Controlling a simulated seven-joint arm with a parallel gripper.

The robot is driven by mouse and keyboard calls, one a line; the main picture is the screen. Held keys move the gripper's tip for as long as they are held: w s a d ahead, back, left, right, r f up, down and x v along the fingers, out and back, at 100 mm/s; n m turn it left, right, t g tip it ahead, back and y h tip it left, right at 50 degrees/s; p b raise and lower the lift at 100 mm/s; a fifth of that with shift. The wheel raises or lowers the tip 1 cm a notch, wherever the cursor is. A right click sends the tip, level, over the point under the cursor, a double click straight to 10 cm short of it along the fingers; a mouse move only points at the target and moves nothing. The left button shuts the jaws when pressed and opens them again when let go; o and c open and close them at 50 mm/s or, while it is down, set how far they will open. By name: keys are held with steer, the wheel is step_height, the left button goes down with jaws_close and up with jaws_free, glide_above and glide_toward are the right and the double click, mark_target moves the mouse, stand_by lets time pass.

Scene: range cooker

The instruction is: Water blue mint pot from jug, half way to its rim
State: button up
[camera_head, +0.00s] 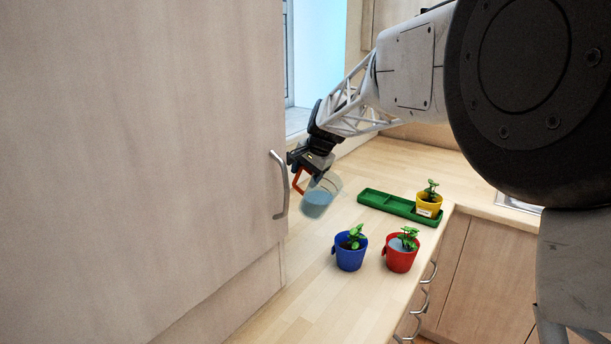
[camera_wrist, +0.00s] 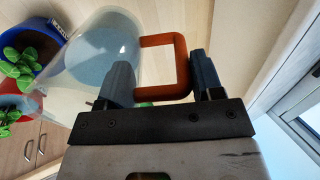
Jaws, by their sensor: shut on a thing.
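My gripper (camera_head: 305,165) is shut on the orange handle of the clear jug (camera_head: 319,196). The jug is held above the worktop, slightly tilted, with bluish water in it. In the wrist view, the fingers (camera_wrist: 160,80) close about the orange handle (camera_wrist: 178,62), and the jug body (camera_wrist: 100,50) is on the left. The blue pot (camera_head: 350,255) with a green plant stands upright on the worktop, right of and in front of the jug, apart from it. It also shows in the wrist view (camera_wrist: 50,38). Its water level cannot be told.
A red pot (camera_head: 401,257) with a plant and a pale bluish surface inside stands right of the blue pot. A yellow pot (camera_head: 428,207) with a label stands in the right end of a green tray (camera_head: 380,203). A tall cabinet door (camera_head: 140,170) with a handle is close on the left.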

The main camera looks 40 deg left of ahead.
steer(key=shift+d+r+y, duration=0.35)
steer(key=shift+r+y, duration=0.25)
steer(key=shift+y, duration=0.5)
stand_by(1.8)
steer(key=shift+d+r+y, duration=0.25)
steer(key=shift+d+y, duration=0.15)
steer(key=shift+y, duration=0.3)
stand_by(0.3)
steer(key=shift+d+y, duration=0.95)
steer(key=shift+y, duration=0.55)
stand_by(2.6)
